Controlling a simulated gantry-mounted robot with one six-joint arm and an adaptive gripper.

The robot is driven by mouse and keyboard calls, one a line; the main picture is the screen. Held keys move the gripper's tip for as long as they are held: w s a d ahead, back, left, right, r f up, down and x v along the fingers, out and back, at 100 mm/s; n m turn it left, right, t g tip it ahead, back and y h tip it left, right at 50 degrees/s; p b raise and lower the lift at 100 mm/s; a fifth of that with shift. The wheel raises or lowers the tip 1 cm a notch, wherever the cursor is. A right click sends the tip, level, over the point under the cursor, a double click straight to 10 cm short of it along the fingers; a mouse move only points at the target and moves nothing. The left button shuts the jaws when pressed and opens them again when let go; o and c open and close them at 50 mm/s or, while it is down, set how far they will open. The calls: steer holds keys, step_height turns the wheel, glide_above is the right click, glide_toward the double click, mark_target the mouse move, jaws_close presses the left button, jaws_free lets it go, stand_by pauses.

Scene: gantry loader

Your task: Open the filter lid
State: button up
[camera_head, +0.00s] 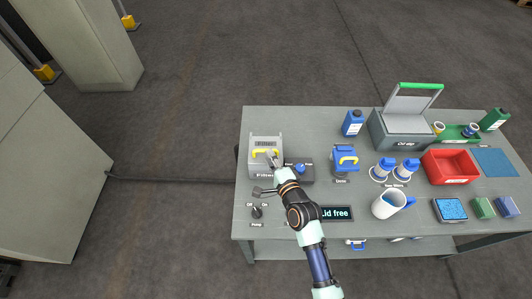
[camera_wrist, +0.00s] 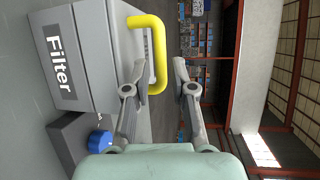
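The filter (camera_head: 265,142) is a light grey box at the left of the table, with a yellow handle (camera_head: 262,153) on its lid. The lid looks shut. In the wrist view the filter (camera_wrist: 85,45) carries a "Filter" label, and its yellow handle (camera_wrist: 160,55) stands out from the lid. My gripper (camera_head: 270,156) is at the handle. In the wrist view my gripper (camera_wrist: 160,65) is open, with one finger on each side of the handle bar. I cannot tell whether either finger touches it.
A dark box with a blue knob (camera_head: 300,167) sits right of the filter; a display (camera_head: 337,213) reads "Lid free". A pump switch (camera_head: 257,212) is in front.

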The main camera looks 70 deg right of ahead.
steer(key=x, duration=0.4)
steer(key=shift+w+d+b, duration=0.1)
steer(key=shift+w+b, duration=0.05)
steer(key=shift+b, duration=0.25)
jaws_close()
